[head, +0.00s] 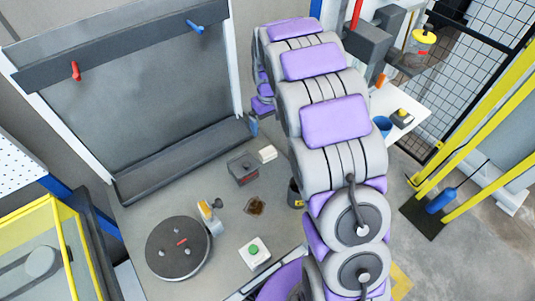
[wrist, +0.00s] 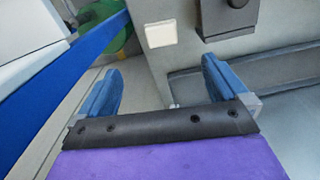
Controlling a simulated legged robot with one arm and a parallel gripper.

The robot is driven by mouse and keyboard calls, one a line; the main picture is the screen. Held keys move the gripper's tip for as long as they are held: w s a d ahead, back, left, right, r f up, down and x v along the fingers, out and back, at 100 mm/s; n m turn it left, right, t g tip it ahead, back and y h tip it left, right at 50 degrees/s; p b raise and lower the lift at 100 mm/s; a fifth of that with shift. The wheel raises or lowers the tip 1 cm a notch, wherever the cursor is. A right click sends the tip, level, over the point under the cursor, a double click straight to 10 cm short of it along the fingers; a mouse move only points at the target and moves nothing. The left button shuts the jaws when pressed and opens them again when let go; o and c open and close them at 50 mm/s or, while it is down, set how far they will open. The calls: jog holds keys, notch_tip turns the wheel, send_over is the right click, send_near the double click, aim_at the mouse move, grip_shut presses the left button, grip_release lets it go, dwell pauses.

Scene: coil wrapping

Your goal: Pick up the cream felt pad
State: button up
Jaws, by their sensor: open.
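The cream felt pad (head: 267,153) lies flat on the grey table, just right of a dark box. In the wrist view the pad (wrist: 160,34) is a small pale square beyond the fingertips, near the top centre. My gripper (wrist: 162,68) has its two blue fingers spread wide with nothing between them. The pad lies ahead of the gap, apart from both fingers. In the head view a blue fingertip (head: 253,127) shows at the back of the table, beside my arm; the rest of the gripper is hidden.
The dark box (head: 242,168) stands close beside the pad. A brown tray (head: 255,206), a green-button box (head: 254,252) and a round grey turntable (head: 178,248) stand nearer. A dark trough (head: 185,158) runs along the back panel. A blue beam (wrist: 70,65) crosses the wrist view's left.

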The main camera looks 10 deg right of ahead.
jog(key=b, duration=0.2)
send_over(267, 151)
jog(key=f, duration=0.9)
jog(key=shift+s+d+f, duration=0.25)
jog(key=shift+w+a+f+b, duration=0.15)
jog(key=shift+f+b, duration=0.15)
jog(key=shift+f, duration=1.1)
jog(key=shift+w+f+b, duration=0.1)
jog(key=shift+f+b, duration=0.15)
jog(key=shift+f, duration=1.1)
jog(key=shift+r, duration=0.1)
jog(key=c, duration=1.1)
notch_tip(267, 151, up, 10)
jog(key=shift+p, duration=1)
